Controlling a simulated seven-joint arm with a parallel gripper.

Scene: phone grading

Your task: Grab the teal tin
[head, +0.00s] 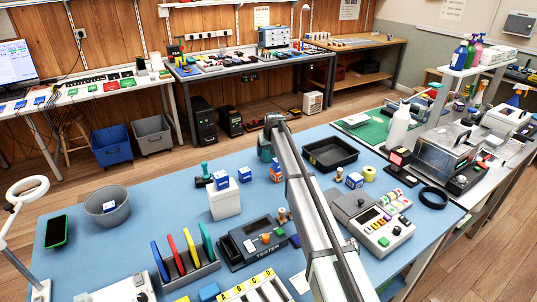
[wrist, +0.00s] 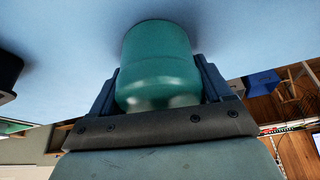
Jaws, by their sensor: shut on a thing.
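The teal tin (wrist: 158,55) fills the middle of the wrist view, a smooth round body with a rounded shoulder. My gripper (wrist: 158,72) has one dark finger on each side of it and is shut on it. The tin's far end is against or just over the blue tabletop (wrist: 60,40), with a soft shadow around it; I cannot tell whether it touches. In the head view my arm reaches across the blue table (head: 150,205) toward its far edge.
A black tray (head: 330,154) lies right of my arm's end. A white box (head: 224,203) with blue cubes, a tester (head: 255,240) and a colored rack (head: 185,262) stand to the left. A keypad device (head: 384,228) and black ring (head: 433,197) are on the right.

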